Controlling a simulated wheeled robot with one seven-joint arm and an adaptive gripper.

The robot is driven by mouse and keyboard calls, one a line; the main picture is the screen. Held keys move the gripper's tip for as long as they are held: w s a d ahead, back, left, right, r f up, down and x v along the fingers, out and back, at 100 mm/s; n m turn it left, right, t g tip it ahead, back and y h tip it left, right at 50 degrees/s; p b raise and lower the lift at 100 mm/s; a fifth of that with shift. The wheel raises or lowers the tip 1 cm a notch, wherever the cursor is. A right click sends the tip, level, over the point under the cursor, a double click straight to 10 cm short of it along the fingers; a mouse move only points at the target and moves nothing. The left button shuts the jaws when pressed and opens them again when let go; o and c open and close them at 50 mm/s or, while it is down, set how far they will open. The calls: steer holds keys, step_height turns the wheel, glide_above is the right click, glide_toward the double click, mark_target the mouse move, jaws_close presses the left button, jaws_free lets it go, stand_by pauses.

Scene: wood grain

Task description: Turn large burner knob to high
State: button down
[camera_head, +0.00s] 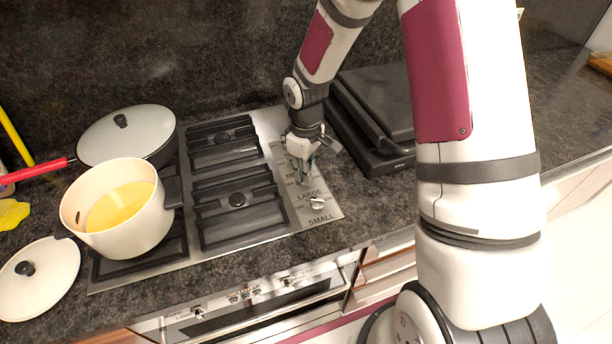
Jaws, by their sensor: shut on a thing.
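The stove's knob panel (327,211) runs along the right side of the steel cooktop, with printed LARGE and SMALL labels. My gripper (303,176) points down at the panel. It is shut on the large burner knob (303,182), just above the LARGE label. The fingers partly cover this knob, so its pointer angle cannot be told. Another small metal knob (317,203) sits between the LARGE and SMALL labels, clear of my gripper.
A white pot (146,232) with yellow liquid and a lidded red-handled pan (163,152) stand on the left burners. A loose lid (50,285) lies at the left front. A black appliance (375,110) stands close right of the panel. The right burners (225,150) are empty.

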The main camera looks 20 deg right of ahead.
steer(key=m, duration=0.4)
steer(key=shift+m, duration=0.3)
steer(key=shift+m, duration=1.2)
steer(key=c, duration=1.6)
jaws_free()
steer(key=shift+c, duration=0.2)
steer(key=shift+r+p, duration=1.2)
steer(key=shift+r, duration=2.3)
